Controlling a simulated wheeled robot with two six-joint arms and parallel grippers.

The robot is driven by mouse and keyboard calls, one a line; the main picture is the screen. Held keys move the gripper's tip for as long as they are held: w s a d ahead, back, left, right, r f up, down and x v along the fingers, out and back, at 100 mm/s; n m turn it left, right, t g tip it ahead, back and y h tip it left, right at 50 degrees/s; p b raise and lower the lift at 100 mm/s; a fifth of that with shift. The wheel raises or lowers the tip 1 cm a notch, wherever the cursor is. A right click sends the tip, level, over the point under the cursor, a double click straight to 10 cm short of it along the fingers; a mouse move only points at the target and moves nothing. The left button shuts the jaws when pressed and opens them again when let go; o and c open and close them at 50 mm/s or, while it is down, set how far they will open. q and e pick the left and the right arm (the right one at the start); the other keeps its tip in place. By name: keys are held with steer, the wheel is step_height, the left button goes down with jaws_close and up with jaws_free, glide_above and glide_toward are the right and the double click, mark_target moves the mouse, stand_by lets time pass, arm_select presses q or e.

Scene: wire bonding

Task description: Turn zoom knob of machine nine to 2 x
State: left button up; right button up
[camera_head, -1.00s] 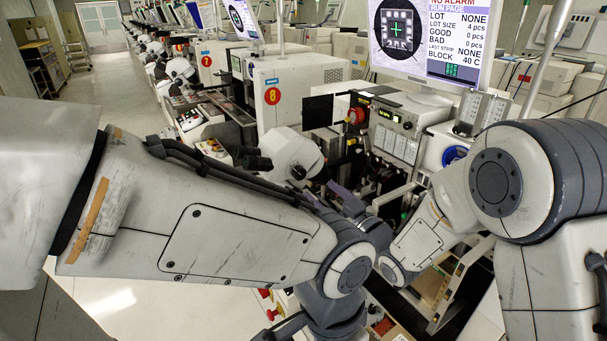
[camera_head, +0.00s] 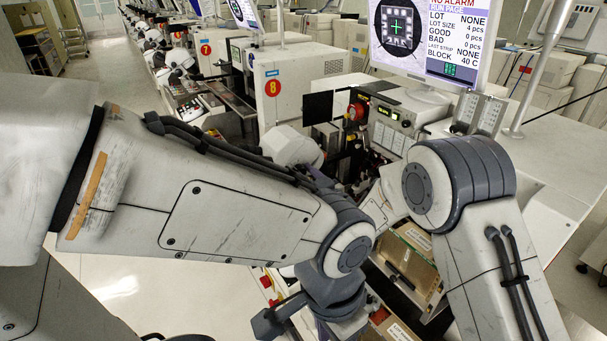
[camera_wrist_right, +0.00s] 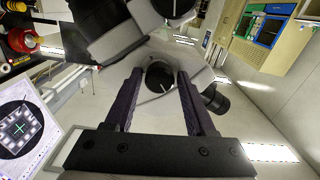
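In the right wrist view a dark round knob (camera_wrist_right: 158,78) with a white line sits on the white microscope body (camera_wrist_right: 128,100). My right gripper (camera_wrist_right: 160,73) has its two dark fingers apart, one on each side of the knob. I cannot tell whether they touch it. In the head view the white microscope head (camera_head: 292,146) stands behind my arms, and its knob cannot be made out. My right gripper is mostly hidden there behind my left forearm. My left wrist is low in the middle of the head view, and its fingers do not show clearly.
A monitor (camera_head: 430,40) hangs above the machine at the upper right. A front panel with a red button (camera_head: 356,111) stands beside the microscope. A machine labelled 8 (camera_head: 285,90) is to the left. Open floor (camera_head: 110,130) runs along the left side.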

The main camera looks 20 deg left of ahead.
jaws_close()
steer(key=m+b, duration=0.2)
steer(key=shift+f+b, duration=0.15)
steer(key=shift+b, duration=0.2)
steer(key=m+b, duration=0.2)
steer(key=m, duration=0.1)
steer(key=m+b, duration=0.1)
steer(key=m, duration=0.2)
steer(key=shift+m, duration=0.3)
steer(key=shift+m+b, duration=0.55)
steer(key=shift+m, duration=0.95)
